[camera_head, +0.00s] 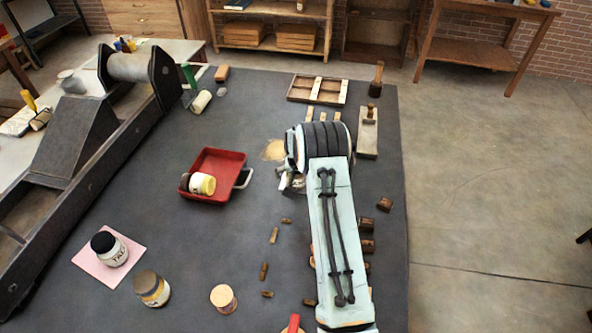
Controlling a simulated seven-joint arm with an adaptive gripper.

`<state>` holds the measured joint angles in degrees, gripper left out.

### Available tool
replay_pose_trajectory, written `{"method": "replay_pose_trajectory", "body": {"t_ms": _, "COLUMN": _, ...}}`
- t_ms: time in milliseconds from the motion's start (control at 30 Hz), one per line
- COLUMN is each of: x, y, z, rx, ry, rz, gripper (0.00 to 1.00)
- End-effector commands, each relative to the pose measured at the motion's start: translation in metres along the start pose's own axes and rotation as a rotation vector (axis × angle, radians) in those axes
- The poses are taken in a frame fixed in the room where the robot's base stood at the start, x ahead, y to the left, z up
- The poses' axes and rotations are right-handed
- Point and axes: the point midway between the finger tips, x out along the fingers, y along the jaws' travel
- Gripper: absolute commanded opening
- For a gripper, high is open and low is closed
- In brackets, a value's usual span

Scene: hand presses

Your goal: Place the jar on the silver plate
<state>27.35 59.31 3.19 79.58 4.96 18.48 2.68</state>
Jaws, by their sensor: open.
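Several jars are in view. A black-lidded jar (113,255) stands upright on a pink sheet at the left. A jar with a grey-brown lid (153,290) stands on the bare table to its right. I cannot tell which one is the task's jar. No silver plate shows clearly; a round pale-gold disc (273,150) lies beside my wrist. My gripper (287,183) points down right of the red tray, largely hidden by my arm. It is open, and I see nothing held.
The red tray (215,196) has a dark, light-rimmed object at its right side. A large press (70,140) fills the left. Small wooden blocks lie around my arm. A wooden type tray (318,90) lies at the back. Table between the red tray and pink sheet is clear.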

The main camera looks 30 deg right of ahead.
Motion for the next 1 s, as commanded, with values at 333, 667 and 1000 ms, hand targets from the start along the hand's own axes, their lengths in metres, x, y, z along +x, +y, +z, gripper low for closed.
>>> {"method": "replay_pose_trajectory", "body": {"t_ms": 333, "x": -0.073, "y": 0.000, "z": -0.001, "rx": 0.000, "ry": 0.004, "rz": 0.000, "gripper": 0.92}}
{"method": "replay_pose_trajectory", "body": {"t_ms": 667, "x": -0.117, "y": 0.000, "z": 0.000, "rx": 0.000, "ry": 0.001, "rz": 0.000, "gripper": 0.92}}
{"method": "replay_pose_trajectory", "body": {"t_ms": 1000, "x": -0.185, "y": -0.035, "z": 0.033, "rx": -0.102, "ry": -0.057, "rz": -0.046, "gripper": 0.92}}
